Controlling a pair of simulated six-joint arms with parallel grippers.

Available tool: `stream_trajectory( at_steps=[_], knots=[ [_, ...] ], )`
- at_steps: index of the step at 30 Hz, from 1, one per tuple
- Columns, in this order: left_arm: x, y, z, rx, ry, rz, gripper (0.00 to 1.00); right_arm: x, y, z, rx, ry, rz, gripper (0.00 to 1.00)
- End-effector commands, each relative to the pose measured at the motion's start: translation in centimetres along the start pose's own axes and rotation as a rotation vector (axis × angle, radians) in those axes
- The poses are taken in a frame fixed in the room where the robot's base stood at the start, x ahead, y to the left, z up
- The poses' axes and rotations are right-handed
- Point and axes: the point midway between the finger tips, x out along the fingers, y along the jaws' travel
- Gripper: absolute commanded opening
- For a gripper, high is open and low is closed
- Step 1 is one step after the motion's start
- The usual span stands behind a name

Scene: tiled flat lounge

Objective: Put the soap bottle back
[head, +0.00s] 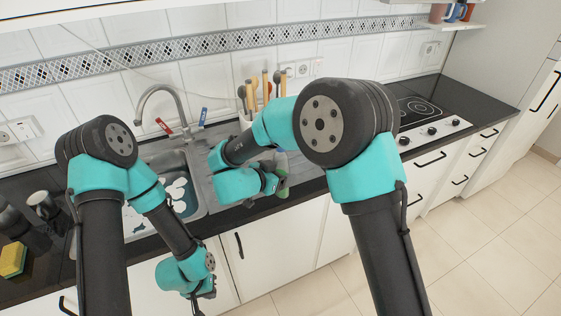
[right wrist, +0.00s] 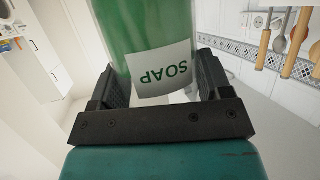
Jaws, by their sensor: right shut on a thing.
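The soap bottle (right wrist: 150,28) is translucent green with a white label reading SOAP, which appears upside down in the right wrist view. My right gripper (right wrist: 165,80) is shut on it, with one dark finger on each side. In the head view a bit of the green bottle (head: 284,190) shows beside my right gripper (head: 272,183), at the counter's front edge to the right of the sink; my wrist hides most of it. My left gripper (head: 204,292) hangs low in front of the white cabinet doors, away from the bottle; its finger opening is unclear.
The sink (head: 200,172) with white suds has a tall faucet (head: 160,92) behind it. Utensils in a holder (head: 256,88) stand behind my right arm. A yellow sponge (head: 13,260) lies at far left, and a hob (head: 420,108) is at right.

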Motion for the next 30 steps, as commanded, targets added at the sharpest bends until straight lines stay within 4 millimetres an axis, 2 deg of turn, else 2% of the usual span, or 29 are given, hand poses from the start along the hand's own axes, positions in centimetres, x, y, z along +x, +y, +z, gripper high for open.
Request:
stream_trajectory(
  at_steps=[18,23,30],
  knots=[
    [0.0,0.0,0.0,0.000,0.000,0.000,0.00,8.3,-8.6,-1.8,0.003,0.000,0.001,0.42],
    [0.0,0.0,0.0,0.000,0.000,0.000,0.00,9.2,-9.6,-2.0,0.001,0.000,0.000,0.42],
    [0.0,0.0,0.0,0.000,0.000,0.000,0.00,9.3,-9.7,-2.1,0.001,0.001,0.000,0.42]
  ],
)
